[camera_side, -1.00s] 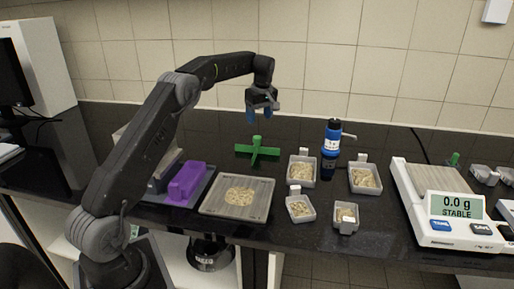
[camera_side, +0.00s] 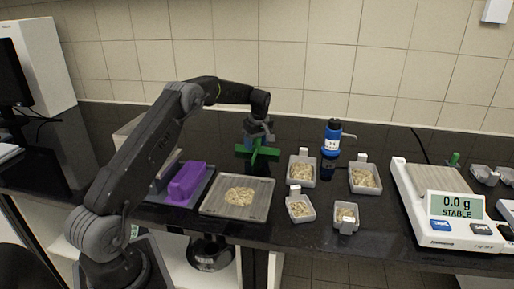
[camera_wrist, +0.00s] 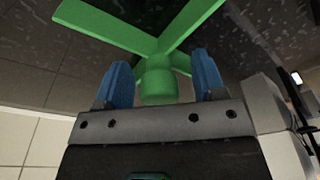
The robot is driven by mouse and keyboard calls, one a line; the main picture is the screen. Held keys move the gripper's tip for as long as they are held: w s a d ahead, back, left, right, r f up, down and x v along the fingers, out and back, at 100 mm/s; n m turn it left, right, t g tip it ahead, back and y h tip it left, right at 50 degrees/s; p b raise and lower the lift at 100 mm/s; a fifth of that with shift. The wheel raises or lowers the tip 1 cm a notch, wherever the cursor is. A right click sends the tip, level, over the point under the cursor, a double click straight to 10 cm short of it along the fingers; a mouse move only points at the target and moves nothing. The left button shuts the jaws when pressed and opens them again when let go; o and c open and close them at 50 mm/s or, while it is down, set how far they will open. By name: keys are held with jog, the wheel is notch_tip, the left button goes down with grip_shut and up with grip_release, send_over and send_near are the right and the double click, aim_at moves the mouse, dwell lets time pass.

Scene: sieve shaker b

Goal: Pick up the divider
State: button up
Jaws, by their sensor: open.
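The divider (camera_side: 262,151) is a green cross with a short round knob at its centre. It lies on the black bench behind the square tray of grain. My gripper (camera_side: 258,137) is right over it in the side view. In the wrist view the blue fingers of my gripper (camera_wrist: 161,80) are apart, one on each side of the knob of the divider (camera_wrist: 158,80). A gap shows between the knob and each finger. In the side view my gripper partly hides the knob.
A square tray (camera_side: 208,208) with a pile of grain lies in front of the divider. A purple block (camera_side: 188,182) is on the left. Several white scoops of grain, one here (camera_side: 301,182), and a blue bottle (camera_side: 331,140) stand to the right. A scale (camera_side: 440,236) reads 0.0 g.

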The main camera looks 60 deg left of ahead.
jog(key=shift+c, duration=0.4)
jog(key=c, duration=0.7)
jog(key=shift+c, duration=0.2)
jog(key=shift+r, duration=0.1)
